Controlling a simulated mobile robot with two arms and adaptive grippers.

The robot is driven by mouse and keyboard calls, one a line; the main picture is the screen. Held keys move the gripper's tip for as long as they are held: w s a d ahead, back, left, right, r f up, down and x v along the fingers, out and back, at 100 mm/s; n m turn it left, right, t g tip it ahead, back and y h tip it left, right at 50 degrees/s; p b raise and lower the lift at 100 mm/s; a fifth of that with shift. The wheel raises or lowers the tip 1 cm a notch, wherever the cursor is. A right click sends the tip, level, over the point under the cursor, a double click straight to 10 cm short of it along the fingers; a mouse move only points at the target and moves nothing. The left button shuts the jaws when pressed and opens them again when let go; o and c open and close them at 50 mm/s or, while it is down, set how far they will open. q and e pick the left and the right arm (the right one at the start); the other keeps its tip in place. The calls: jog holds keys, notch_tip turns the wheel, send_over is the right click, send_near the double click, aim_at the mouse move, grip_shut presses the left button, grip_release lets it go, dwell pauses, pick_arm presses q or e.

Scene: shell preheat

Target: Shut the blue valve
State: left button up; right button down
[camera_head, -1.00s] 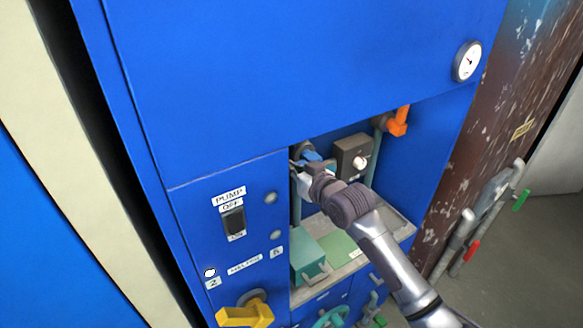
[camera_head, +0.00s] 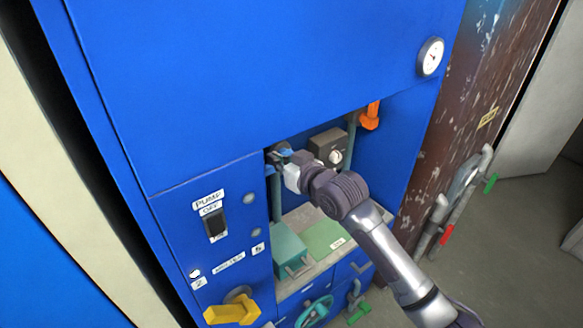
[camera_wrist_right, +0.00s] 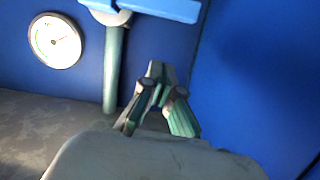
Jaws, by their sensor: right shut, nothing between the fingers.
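The blue valve handle (camera_head: 287,152) is at the upper left of the recess in the blue cabinet, partly hidden by my right gripper. In the right wrist view the blue handle (camera_wrist_right: 165,8) lies across the top of a vertical grey-green pipe (camera_wrist_right: 113,70), cut off by the frame's edge. My right gripper (camera_head: 284,172) is at the recess opening, close to the handle. In the wrist view its fingers (camera_wrist_right: 157,100) are together and empty, below and right of the handle, apart from it in the picture. My left gripper is not in view.
The recess also holds a grey box with a knob (camera_head: 328,147), an orange valve handle (camera_head: 370,115) and a teal box (camera_head: 289,248). A yellow handle (camera_head: 232,311) and a pump switch (camera_head: 215,225) are on the cabinet front. A gauge (camera_wrist_right: 55,40) shows in the wrist view.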

jog(key=b+v, duration=0.1)
jog(key=v, duration=0.5)
jog(key=shift+w, duration=0.1)
